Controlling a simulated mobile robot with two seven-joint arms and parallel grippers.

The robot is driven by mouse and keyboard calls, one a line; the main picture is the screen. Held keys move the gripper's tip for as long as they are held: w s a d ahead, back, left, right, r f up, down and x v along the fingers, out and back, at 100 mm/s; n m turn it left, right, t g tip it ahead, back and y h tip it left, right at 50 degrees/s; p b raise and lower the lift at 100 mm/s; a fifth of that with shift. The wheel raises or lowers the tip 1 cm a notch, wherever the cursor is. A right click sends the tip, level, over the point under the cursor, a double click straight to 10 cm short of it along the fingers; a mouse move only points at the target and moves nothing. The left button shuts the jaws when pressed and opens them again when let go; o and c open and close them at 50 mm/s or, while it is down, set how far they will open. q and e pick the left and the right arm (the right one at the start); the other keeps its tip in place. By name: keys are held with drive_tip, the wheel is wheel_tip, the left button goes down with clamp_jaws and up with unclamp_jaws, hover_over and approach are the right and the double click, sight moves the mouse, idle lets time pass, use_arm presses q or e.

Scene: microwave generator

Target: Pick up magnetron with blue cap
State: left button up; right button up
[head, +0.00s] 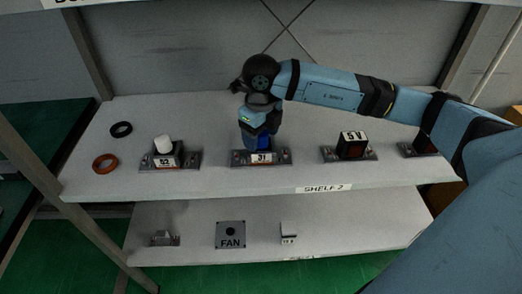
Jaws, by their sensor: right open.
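The magnetron with the blue cap (263,143) stands in a grey holder labelled 31 (261,158) near the front edge of the upper shelf. My right gripper (258,130) comes down from above and is directly over the blue cap, hiding its upper part. The gripper is open, but its fingertips are small and partly merge with the cap, so I cannot tell whether they touch it. My left gripper is not in view.
On the upper shelf (208,183) are a white-capped part (163,144), a block labelled 5V (353,146), and black (121,129) and orange (105,163) rings. The lower shelf (190,215) holds a FAN plate (230,235). Uprights stand at both sides.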

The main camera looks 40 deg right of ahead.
clamp_jaws()
drive_tip(key=shift+r, duration=0.15)
wheel_tip(320, 180, up, 10)
drive_tip(key=shift+f+p, duration=0.1)
drive_tip(key=shift+p, duration=0.4)
